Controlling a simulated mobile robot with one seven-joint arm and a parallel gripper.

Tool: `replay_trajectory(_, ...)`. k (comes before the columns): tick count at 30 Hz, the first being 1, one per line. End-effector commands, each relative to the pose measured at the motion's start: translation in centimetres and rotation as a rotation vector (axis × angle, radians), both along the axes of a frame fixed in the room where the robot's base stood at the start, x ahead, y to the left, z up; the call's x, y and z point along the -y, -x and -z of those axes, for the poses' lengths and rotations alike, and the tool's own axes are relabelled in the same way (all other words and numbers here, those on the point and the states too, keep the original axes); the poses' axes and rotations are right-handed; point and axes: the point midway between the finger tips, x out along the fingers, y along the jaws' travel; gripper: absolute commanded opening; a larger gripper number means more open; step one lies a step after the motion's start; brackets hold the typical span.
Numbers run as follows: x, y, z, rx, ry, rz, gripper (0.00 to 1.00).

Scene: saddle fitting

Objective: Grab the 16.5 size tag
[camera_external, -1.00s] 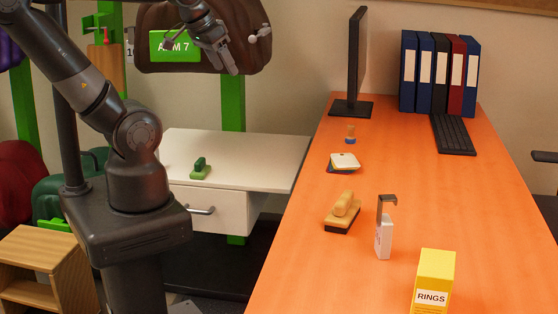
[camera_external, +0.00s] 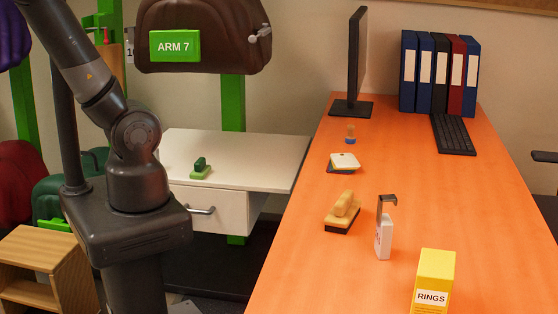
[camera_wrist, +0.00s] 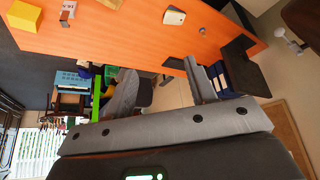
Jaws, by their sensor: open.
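A pale tag (camera_external: 130,51) hangs at the upper left in the external view, beside the saddle. Only part of it shows, with figures that begin with 1; I cannot tell whether it is the 16.5 size tag.
A brown saddle (camera_external: 205,20) bears a green ARM 7 label (camera_external: 174,46). The orange desk (camera_external: 290,270) holds a yellow RINGS box (camera_external: 436,268), a white hooked item (camera_external: 384,237), a brush (camera_external: 342,215) and a monitor (camera_external: 357,60). A white cabinet (camera_external: 250,150) stands between desk and saddle.

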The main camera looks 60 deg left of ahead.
Motion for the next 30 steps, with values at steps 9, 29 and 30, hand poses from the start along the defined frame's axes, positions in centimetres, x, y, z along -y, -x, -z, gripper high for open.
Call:
replay_trajectory(9,8.0,-6.8,-1.5,-0.039,0.017,0.160,0.51)
replay_trajectory(29,32.7,-11.2,0.0,-0.080,-0.022,0.439,0.51)
replay_trajectory(30,33.7,-11.0,0.3,-0.081,-0.026,0.449,0.51)
